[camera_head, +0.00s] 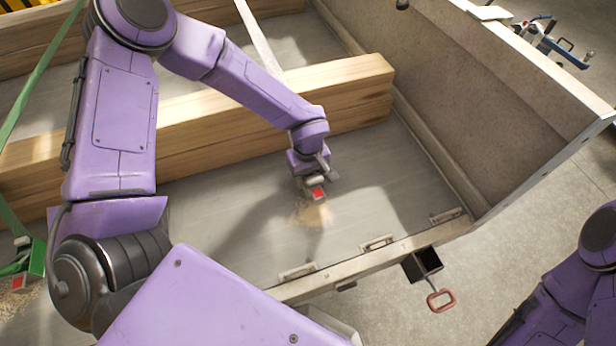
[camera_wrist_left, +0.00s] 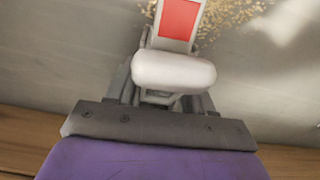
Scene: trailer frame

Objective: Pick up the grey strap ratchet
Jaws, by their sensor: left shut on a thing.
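The grey strap ratchet (camera_head: 317,193) with a red patch is at my left gripper (camera_head: 316,182), above or on the grey trailer floor; I cannot tell whether it touches the floor. In the left wrist view the ratchet (camera_wrist_left: 174,70) shows a pale rounded handle and a red panel. My left gripper (camera_wrist_left: 165,98) is shut on it, and its fingers are mostly hidden behind the handle. My right arm shows at the right edge of the head view, but its gripper is out of frame.
Wooden beams (camera_head: 338,88) lie across the trailer floor (camera_head: 225,225) behind the gripper. A tall side wall (camera_head: 480,100) stands right, and a low front edge (camera_head: 330,268) has metal brackets. A green strap with another ratchet (camera_head: 28,262) is at far left. Sawdust-like grains lie below the gripper.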

